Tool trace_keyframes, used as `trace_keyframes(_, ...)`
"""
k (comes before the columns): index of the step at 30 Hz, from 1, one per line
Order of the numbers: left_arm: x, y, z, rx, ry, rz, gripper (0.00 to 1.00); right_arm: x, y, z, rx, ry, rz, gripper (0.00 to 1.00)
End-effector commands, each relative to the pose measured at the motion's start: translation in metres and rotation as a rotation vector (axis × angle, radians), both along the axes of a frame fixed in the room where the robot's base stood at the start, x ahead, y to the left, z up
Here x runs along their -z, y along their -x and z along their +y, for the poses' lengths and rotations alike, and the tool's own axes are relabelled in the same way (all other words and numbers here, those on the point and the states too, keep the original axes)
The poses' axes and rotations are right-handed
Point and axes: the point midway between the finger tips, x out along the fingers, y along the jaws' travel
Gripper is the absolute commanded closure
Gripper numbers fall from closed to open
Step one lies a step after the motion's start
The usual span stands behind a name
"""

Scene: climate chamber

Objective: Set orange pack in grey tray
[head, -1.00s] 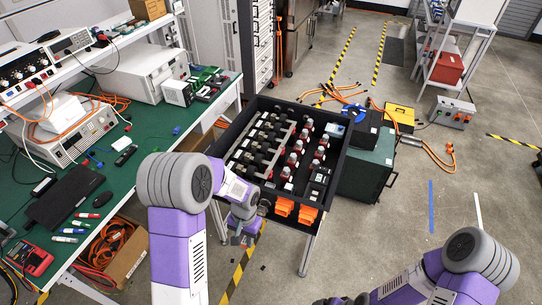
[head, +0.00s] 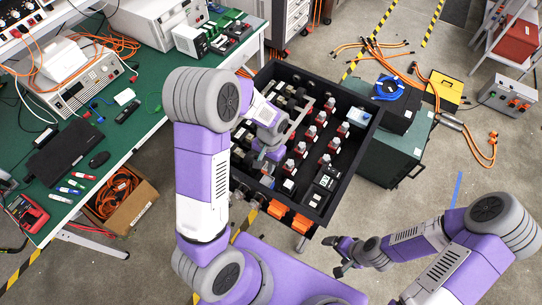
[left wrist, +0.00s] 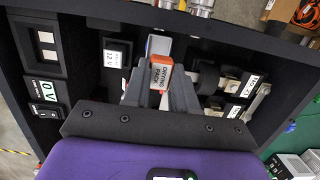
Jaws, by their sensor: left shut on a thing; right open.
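A small orange pack (left wrist: 160,74) with a white label reading "drying pack" shows in the left wrist view, between the dark grey fingers of my left gripper (left wrist: 160,88). This gripper is shut on it. In the head view my left gripper (head: 264,162) is low inside the black-walled bench box, at its left side; the pack is hidden or too small to make out there. My right gripper (head: 342,257) is open and empty, in front of the box and above the floor. I cannot clearly pick out a grey tray in either view.
The black box (head: 352,158) holds rows of red-and-grey connectors, black modules and a grey rail close around my left gripper. Orange connectors (head: 290,218) stick out at its front. A green cabinet (head: 392,150) stands right of it, a green workbench (head: 135,135) left.

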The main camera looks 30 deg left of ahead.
Motion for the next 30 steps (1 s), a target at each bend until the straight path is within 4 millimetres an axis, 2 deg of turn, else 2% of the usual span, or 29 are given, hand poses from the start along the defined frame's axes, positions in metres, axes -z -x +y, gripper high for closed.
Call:
trace_keyframes(21, 0.065, 0.0, 0.0, 0.0, 0.0, 0.001, 1.0, 0.051, 0.0, 0.0, 0.0, 0.0, -0.001, 0.09)
trace_keyframes(30, 0.074, 0.0, 0.0, 0.0, 0.0, 0.001, 1.0, 0.058, 0.0, 0.0, 0.0, 0.0, -0.001, 0.09)
